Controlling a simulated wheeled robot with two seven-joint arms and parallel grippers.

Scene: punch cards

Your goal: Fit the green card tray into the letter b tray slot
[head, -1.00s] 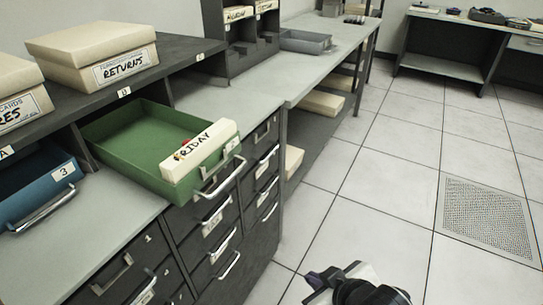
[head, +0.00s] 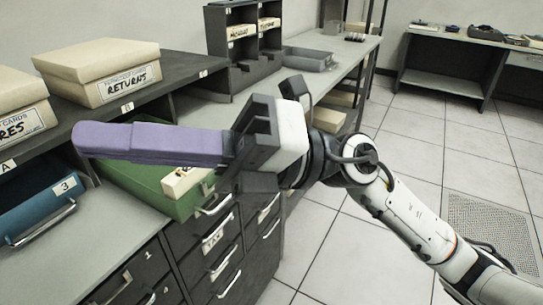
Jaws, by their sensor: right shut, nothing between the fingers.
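The green card tray (head: 150,188) sits on the counter under the B label (head: 127,107), its back in the slot's opening and its front sticking out over the drawers. A white FRIDAY card block (head: 187,180) lies in it near the front. My right gripper (head: 90,138) reaches in from the right, purple fingers together and empty, pointing left. It crosses in front of the tray and hides much of its inside and back. I cannot tell whether the gripper touches the tray. My left gripper is out of view.
A blue tray (head: 40,200) marked 3 stands under the A label at left. Boxes, one marked RETURNS (head: 100,75), stand on the shelf above. Dark drawers (head: 215,245) with handles are below. A grey tray (head: 308,58) lies further back. The floor at right is open.

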